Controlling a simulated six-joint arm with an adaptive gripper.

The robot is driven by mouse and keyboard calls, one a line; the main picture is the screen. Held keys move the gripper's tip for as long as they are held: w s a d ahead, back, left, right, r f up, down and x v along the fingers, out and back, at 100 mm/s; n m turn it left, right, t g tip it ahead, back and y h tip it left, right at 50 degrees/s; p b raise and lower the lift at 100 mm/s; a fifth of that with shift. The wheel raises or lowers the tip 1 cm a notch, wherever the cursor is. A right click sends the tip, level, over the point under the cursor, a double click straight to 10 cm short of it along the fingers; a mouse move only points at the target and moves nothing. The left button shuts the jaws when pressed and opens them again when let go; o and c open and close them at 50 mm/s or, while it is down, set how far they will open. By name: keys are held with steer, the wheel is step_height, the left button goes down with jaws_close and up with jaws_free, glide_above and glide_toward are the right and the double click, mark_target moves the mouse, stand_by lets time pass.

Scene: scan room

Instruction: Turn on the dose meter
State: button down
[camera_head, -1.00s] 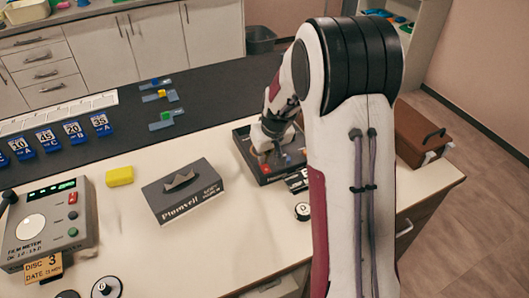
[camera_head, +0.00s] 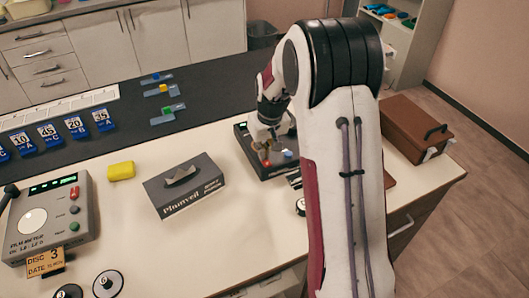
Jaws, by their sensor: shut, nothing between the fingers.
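A dark low box (camera_head: 291,168) with a red knob (camera_head: 267,163) and a blue knob (camera_head: 288,154) stands on the bench's far right part; I cannot read whether it is the dose meter. My gripper (camera_head: 268,157) is shut and empty, pointing down over this box close to the red knob; I cannot tell if it touches. My arm hides part of the box's right side. A grey device marked film meter (camera_head: 84,216) stands at the left with a lit green display, a white dial, and red and green buttons.
A grey tissue box (camera_head: 190,190) and a yellow block (camera_head: 121,172) stand between the two devices. Blue number cards (camera_head: 48,135) line the dark strip. A brown case (camera_head: 415,125) stands at the right. Black-and-white discs (camera_head: 108,284) lie in front. The middle front is clear.

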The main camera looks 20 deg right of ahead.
steer(key=shift+f+g, duration=0.4)
steer(key=shift+s, duration=0.1)
stand_by(0.4)
steer(key=shift+s, duration=0.75)
steer(key=shift+r, duration=0.55)
steer(key=s+r, duration=0.3)
steer(key=r, duration=1)
steer(key=shift+s, duration=0.2)
steer(key=shift+d, duration=0.1)
